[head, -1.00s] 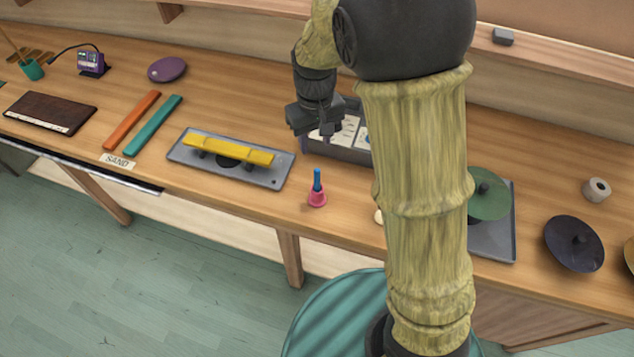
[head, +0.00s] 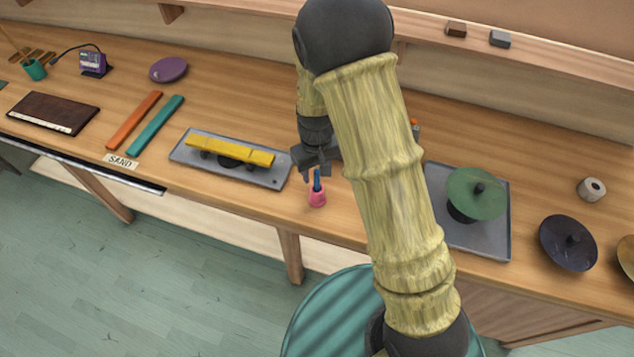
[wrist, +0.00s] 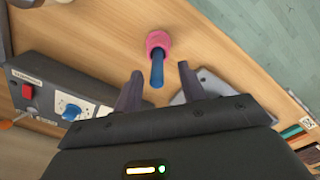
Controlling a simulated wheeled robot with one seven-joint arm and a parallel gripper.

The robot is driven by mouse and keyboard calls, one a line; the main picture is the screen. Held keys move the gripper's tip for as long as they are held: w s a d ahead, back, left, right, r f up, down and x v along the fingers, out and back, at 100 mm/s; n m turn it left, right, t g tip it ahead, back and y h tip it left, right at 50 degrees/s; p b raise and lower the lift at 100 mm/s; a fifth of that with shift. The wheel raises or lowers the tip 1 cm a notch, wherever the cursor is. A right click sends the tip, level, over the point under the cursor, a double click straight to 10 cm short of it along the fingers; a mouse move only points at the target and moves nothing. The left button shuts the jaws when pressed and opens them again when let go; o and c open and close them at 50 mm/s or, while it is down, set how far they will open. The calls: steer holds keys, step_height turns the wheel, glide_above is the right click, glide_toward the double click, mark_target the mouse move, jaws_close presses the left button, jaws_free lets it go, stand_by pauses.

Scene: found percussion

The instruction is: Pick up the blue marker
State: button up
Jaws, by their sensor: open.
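The blue marker (head: 317,180) stands upright in a small pink holder (head: 317,198) near the front edge of the workbench. In the wrist view the blue marker (wrist: 157,70) points toward my gripper, with the pink holder (wrist: 158,40) at its far end. My gripper (head: 312,174) is open and empty, close above and behind the marker in the head view. In the wrist view my gripper's two fingers (wrist: 158,82) lie to either side of the marker's near end. I cannot tell whether either finger touches it.
A grey tray with a yellow bar (head: 230,151) lies just left of the marker. A dark box with switches (wrist: 55,95) is on the other side. A green disc (head: 475,194) stands on a grey plate (head: 480,242) to the right. The bench's front edge is close.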

mark_target(317, 181)
steer(key=shift+w+d+f+p, duration=0.1)
steer(key=shift+f+p, duration=0.45)
steer(key=shift+f, duration=0.8)
steer(key=shift+w+f+p, duration=0.1)
steer(key=shift+f+p, duration=0.45)
steer(key=shift+f, duration=0.75)
jaws_close()
